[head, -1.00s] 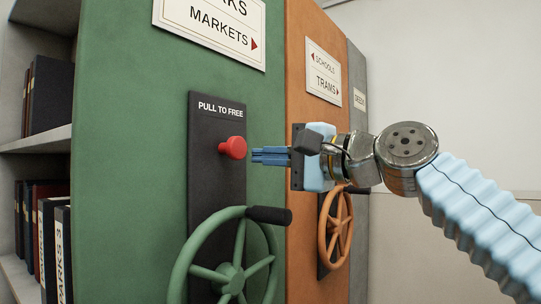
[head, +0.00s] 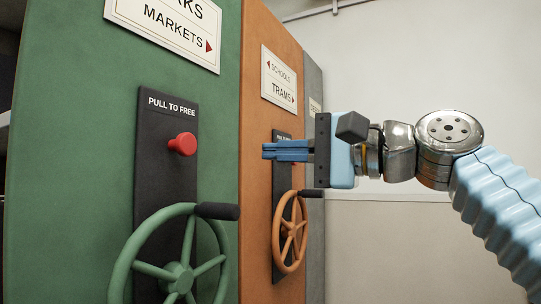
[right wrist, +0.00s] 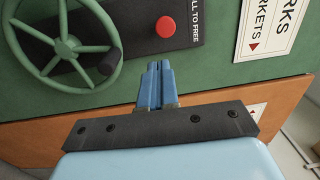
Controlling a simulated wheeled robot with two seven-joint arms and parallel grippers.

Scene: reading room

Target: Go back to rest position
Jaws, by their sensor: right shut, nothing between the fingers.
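My right gripper (head: 268,151) is shut and empty, its blue fingers pointing left in the head view. It is held in front of the orange cabinet, to the right of the red knob (head: 183,144) and apart from it. The knob sits on a black plate marked PULL TO FREE on the green cabinet (head: 70,130). In the right wrist view the shut fingers (right wrist: 154,66) show below the knob (right wrist: 166,26), also with nothing between them. My left gripper is in neither view.
A green handwheel (head: 141,235) with a black handle (head: 218,211) juts out below the knob. An orange handwheel (head: 289,232) is on the orange cabinet (head: 256,200), below my gripper. A grey cabinet (head: 315,150) stands beyond. The pale wall (head: 420,60) at right is bare.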

